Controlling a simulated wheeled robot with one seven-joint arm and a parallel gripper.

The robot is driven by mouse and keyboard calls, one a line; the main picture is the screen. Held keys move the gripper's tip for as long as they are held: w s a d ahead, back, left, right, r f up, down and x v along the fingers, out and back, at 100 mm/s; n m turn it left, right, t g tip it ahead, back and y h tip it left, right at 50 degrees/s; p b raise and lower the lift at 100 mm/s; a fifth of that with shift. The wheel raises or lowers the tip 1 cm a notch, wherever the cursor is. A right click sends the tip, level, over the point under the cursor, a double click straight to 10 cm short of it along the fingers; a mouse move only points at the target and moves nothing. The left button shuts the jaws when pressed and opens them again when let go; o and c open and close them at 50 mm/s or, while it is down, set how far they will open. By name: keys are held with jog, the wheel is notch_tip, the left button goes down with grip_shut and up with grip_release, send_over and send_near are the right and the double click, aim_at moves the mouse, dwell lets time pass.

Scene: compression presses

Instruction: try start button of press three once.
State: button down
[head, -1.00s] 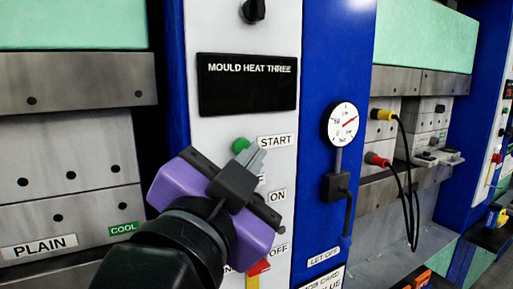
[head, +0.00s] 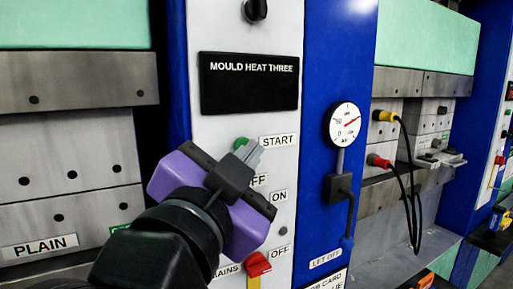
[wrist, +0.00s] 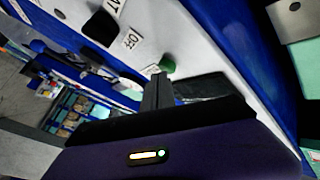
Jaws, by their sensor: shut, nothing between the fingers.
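The green start button (head: 240,143) sits on the white panel of press three, left of the START label (head: 278,140) and below the black MOULD HEAT THREE plate (head: 248,83). My gripper (head: 249,155) is shut and empty, its grey fingertips just below and right of the button in the head view. In the wrist view the green button (wrist: 167,66) shows just beyond the fingertips (wrist: 158,80). I cannot tell whether they touch it. My gripper's purple body covers part of the labels below.
A red switch (head: 257,264) is low on the panel near the OFF label (head: 280,251). A gauge (head: 344,122) and a lever (head: 350,215) are on the blue column to the right. Black cables (head: 408,190) hang beyond it.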

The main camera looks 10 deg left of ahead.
jog(key=shift+w+a, duration=0.2)
jog(key=shift+w, duration=0.05)
jog(key=shift+s+d, duration=0.1)
jog(key=shift+s, duration=0.05)
dwell(0.5)
jog(key=shift+s+d, duration=0.4)
jog(key=shift+s, duration=0.2)
jog(key=shift+d+b, duration=0.1)
jog(key=shift+b, duration=0.2)
jog(key=shift+s+d, duration=0.45)
jog(key=shift+s, duration=0.25)
jog(key=shift+s+d, duration=0.4)
jog(key=shift+s, duration=0.25)
jog(key=shift+s+d, duration=0.45)
jog(key=shift+s, duration=0.25)
